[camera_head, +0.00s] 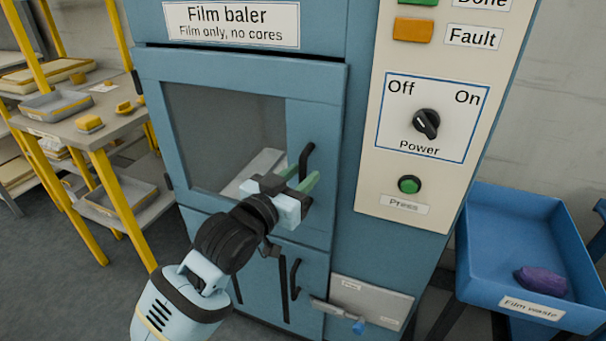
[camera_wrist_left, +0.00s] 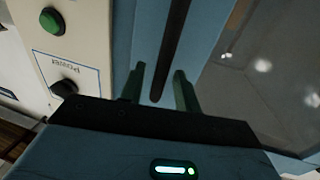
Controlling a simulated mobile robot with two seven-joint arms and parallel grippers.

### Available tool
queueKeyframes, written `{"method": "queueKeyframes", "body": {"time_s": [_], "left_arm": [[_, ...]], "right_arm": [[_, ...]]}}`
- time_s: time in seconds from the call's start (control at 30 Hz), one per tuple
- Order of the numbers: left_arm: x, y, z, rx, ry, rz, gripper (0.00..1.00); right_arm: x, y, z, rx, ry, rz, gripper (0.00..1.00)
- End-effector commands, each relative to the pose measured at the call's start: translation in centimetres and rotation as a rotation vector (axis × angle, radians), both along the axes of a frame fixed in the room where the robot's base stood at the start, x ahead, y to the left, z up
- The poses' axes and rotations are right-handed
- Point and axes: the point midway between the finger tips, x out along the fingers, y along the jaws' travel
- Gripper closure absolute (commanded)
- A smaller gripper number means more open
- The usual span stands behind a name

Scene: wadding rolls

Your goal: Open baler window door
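The baler window door (camera_head: 235,130) is a blue frame around a grey pane on the front of the film baler. It looks shut or nearly so; I cannot tell whether there is a small gap. Its black upright bar handle (camera_head: 306,158) is on the right side of the frame. My left gripper (camera_head: 304,180) is at the handle's lower part, with its green fingers apart. In the left wrist view the dark handle (camera_wrist_left: 172,45) runs between the two open fingers (camera_wrist_left: 160,80); I cannot tell whether they touch it. My right gripper is not in view.
The control panel (camera_head: 430,110) with a power knob (camera_head: 426,123) and green press button (camera_head: 409,184) is right of the door. A lower door with a black handle (camera_head: 295,279) is below. A blue film waste bin (camera_head: 515,225) stands right, a yellow-legged shelf (camera_head: 50,120) left.

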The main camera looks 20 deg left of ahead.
Motion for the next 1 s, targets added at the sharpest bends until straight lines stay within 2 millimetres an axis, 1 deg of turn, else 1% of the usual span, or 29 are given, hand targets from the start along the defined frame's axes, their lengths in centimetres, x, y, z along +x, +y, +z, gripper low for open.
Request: {"method": "queueKeyframes", "body": {"time_s": [0.03, 0.17, 0.47, 0.7, 1.0], "left_arm": [[0.51, -0.12, 0.03, 0.0, -0.001, 0.0, 0.68], [1.2, -0.27, 0.07, 0.001, -0.002, 0.0, 0.68], [1.37, -0.31, 0.03, 0.001, -0.001, 0.0, 0.68], [1.34, -0.32, 0.02, 0.0, -0.001, 0.0, 0.99], [1.32, -0.3, 0.02, 0.0, 0.0, 0.0, 1.0]], "right_arm": [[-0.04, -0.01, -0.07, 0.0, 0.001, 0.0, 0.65], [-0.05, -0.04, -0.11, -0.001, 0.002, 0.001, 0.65], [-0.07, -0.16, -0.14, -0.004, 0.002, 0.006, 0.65], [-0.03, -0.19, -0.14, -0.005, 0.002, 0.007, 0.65], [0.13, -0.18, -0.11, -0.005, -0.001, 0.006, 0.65]]}}
